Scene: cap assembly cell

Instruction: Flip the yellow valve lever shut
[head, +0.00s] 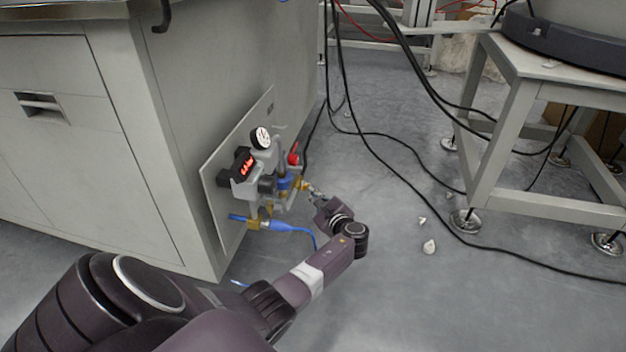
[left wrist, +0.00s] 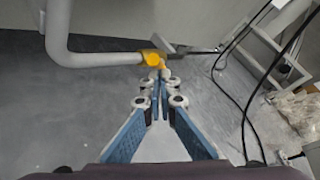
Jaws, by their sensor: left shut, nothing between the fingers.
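The yellow valve part (left wrist: 155,58) sits at the end of a bent grey pipe in the left wrist view. I cannot clearly separate its lever from its body. A grey bar extends to its right. In the head view a small yellow piece (head: 304,185) shows at the right side of the panel assembly, beside my gripper. My left gripper (head: 313,190) is shut and empty, with its tips close to the yellow part. In the left wrist view the fingertips (left wrist: 162,78) lie just below the yellow part; I cannot tell whether they touch. My right gripper is out of view.
The panel (head: 216,188) on the grey cabinet (head: 175,95) carries a round gauge (head: 261,138), a red digital display (head: 243,166), a red knob (head: 293,155) and a blue hose (head: 285,227). Black cables (head: 400,145) cross the floor. A metal stand (head: 540,205) is at right.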

